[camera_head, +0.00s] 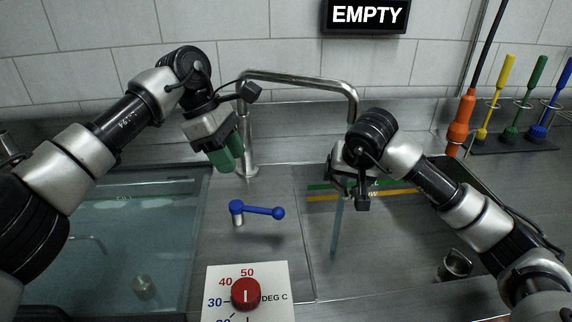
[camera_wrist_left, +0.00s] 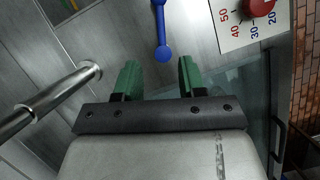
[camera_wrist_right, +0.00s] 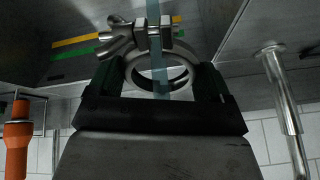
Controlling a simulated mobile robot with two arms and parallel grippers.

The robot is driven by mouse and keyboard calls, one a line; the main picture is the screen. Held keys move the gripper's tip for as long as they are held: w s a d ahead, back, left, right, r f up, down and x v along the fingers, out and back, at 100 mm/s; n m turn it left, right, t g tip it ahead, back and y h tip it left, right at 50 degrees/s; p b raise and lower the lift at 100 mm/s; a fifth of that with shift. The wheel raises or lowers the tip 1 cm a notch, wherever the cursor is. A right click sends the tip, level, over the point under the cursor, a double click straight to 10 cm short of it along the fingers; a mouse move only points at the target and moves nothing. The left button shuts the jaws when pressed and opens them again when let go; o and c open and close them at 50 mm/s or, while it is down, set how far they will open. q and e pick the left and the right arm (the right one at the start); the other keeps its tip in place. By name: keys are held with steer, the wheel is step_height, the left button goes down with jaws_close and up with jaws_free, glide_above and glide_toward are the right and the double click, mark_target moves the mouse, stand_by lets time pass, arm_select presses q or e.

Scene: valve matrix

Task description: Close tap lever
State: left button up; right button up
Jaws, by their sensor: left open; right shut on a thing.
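The blue tap lever (camera_head: 256,210) stands on the steel counter, its ball end pointing right. It also shows in the left wrist view (camera_wrist_left: 161,30), its ball end just ahead of the gap between the fingers. My left gripper (camera_head: 229,160) is open and empty, with green fingers, above and behind the lever and apart from it. A steel tap (camera_head: 300,81) arches behind. A pale translucent water stream (camera_head: 337,228) falls below its spout. My right gripper (camera_wrist_right: 155,82) is shut on a metal ring clamp (camera_wrist_right: 128,42), and the stream passes through or in front of the ring; I cannot tell which.
A white dial plate (camera_head: 275,310) with a red knob (camera_head: 245,293) is in front of the lever. A water-filled basin (camera_head: 125,235) lies left. Coloured brushes (camera_head: 495,95) hang at the back right. A sign (camera_head: 366,15) reads EMPTY. Bare counter surrounds the lever.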

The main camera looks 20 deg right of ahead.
arm_select(q)
steer(key=shift+c, duration=0.4)
steer(key=c, duration=0.5)
steer(key=shift+s+d, duration=0.15)
steer(key=shift+s, duration=0.05)
jaws_close()
steer(key=t+y, duration=0.4)
glide_toward(257, 210)
steer(key=s, duration=0.3)
steer(key=s+f+m+t+y, duration=0.1)
steer(key=s+f+t, duration=0.2)
steer(key=s+t, duration=0.4)
steer(key=shift+g, duration=0.4)
steer(key=x, duration=0.5)
steer(key=a+x, duration=0.1)
steer(key=x, duration=0.2)
steer(key=shift+s+f, duration=0.15)
steer(key=shift+f, duration=0.25)
steer(key=shift+w+d+r, duration=0.1)
steer(key=shift+w+d, duration=0.15)
steer(key=shift+w, duration=0.3)
steer(key=shift+w+d, duration=0.3)
steer(key=shift+w, duration=0.25)
steer(key=shift+w+d+r, duration=0.2)
steer(key=shift+w+d, duration=0.25)
steer(key=shift+w, duration=0.25)
